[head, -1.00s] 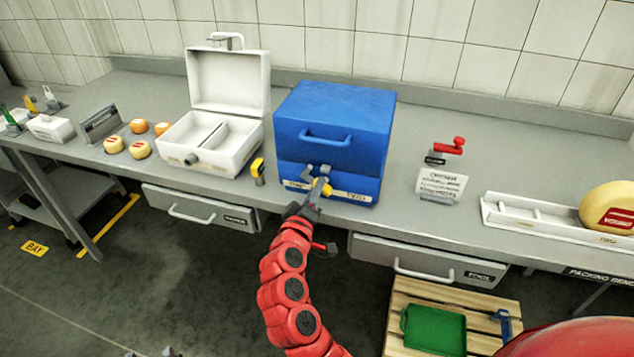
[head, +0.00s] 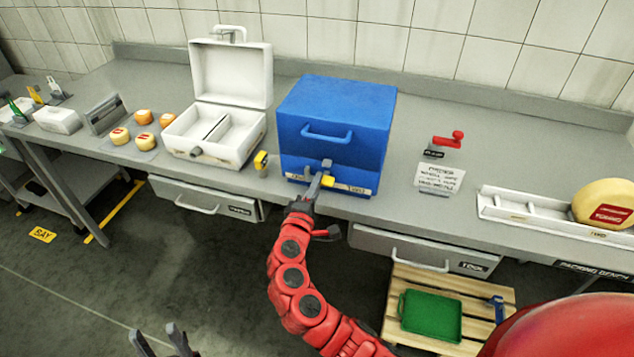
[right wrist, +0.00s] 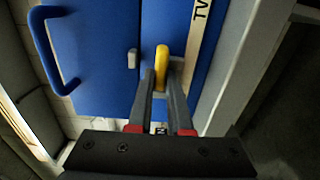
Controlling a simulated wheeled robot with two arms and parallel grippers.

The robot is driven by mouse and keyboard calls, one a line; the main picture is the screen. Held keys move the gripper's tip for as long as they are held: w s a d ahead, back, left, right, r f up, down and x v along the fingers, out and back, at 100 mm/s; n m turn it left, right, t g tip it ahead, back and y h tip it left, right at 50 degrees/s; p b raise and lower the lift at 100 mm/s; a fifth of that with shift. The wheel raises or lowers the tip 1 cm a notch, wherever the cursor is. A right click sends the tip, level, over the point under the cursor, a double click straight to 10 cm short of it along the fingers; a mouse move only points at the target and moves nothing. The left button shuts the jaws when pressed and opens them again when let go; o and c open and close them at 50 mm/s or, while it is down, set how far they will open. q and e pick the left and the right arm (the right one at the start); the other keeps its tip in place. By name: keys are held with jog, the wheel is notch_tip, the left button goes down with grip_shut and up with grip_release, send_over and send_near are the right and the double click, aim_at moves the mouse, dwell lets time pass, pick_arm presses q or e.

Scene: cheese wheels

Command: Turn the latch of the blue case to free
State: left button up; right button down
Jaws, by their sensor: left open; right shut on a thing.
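The blue case (head: 350,110) stands closed on the bench, with a blue handle on its front. Its yellow latch (head: 328,181) is low on the front, above a label strip. My right gripper (head: 319,182) is shut on the latch. In the right wrist view the yellow latch (right wrist: 162,62) shows between the two fingertips (right wrist: 162,82), beside a small grey catch (right wrist: 132,58). The fingers hide part of the latch in the head view. My left gripper (head: 160,338) is open and empty, low at the left, well away from the case.
An open white case (head: 225,140) stands left of the blue one, with a small yellow-and-black item (head: 261,161) between them. A red-handled device (head: 447,140) and a sign (head: 438,178) are to the right. Drawers (head: 410,247) lie below the bench top.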

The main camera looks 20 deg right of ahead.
jog(key=shift+f, duration=0.1)
jog(key=c, duration=0.8)
grip_release()
jog(key=shift+c, duration=0.2)
jog(key=b+v, duration=0.3)
jog(key=v, duration=1.4)
jog(key=shift+s+a+b, duration=0.2)
jog(key=shift+b, duration=0.1)
jog(key=shift+w, duration=0.1)
